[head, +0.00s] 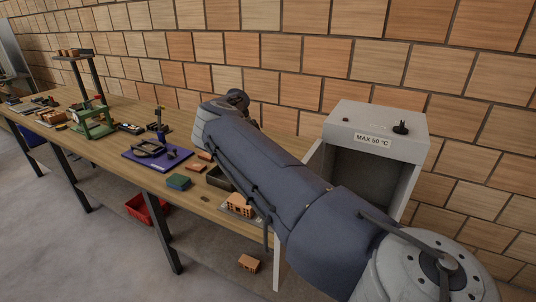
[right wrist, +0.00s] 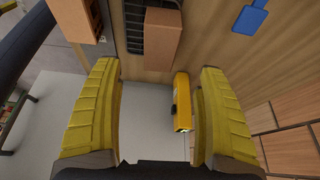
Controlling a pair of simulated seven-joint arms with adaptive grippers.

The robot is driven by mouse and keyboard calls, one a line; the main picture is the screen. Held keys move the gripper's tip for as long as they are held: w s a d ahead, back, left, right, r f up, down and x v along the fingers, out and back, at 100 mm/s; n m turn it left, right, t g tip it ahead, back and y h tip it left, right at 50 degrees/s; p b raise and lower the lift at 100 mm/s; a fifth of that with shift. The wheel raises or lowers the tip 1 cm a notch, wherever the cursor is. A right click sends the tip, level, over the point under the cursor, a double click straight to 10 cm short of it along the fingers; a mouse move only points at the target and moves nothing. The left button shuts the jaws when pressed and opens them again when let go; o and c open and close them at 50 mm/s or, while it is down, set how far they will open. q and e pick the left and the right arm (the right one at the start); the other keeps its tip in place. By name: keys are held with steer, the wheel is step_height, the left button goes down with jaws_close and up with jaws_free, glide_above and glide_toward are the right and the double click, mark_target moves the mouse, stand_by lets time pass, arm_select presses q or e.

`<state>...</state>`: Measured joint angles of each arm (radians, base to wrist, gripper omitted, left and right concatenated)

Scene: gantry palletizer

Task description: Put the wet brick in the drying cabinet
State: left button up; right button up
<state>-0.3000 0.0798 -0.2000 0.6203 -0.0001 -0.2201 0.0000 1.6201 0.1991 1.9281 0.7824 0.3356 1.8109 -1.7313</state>
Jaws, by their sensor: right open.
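The drying cabinet (head: 367,118) is grey, with a "MAX 50 °C" label, and stands at the right end of the bench. Its front is open; the visible inside looks empty, but my right arm hides its lower part. In the right wrist view, my right gripper (right wrist: 156,112) is open, with nothing held between its yellow fingers. A brown brick (right wrist: 160,38) lies ahead of the fingertips, beside a dark grid. A second brown brick (right wrist: 80,18) is at the upper left. I cannot tell which brick is wet. My left gripper is not in view.
A yellow box-shaped item (right wrist: 182,100) is close to the right finger. A blue tag-like item (right wrist: 254,18) lies beyond. On the bench (head: 185,203) are a purple mat (head: 180,154) and a green block (head: 178,182). A red crate (head: 142,210) is under the bench.

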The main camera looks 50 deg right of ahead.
steer(key=shift+x, duration=5.3)
steer(key=shift+f, duration=0.2)
steer(key=shift+c, duration=0.5)
steer(key=c, duration=1.5)
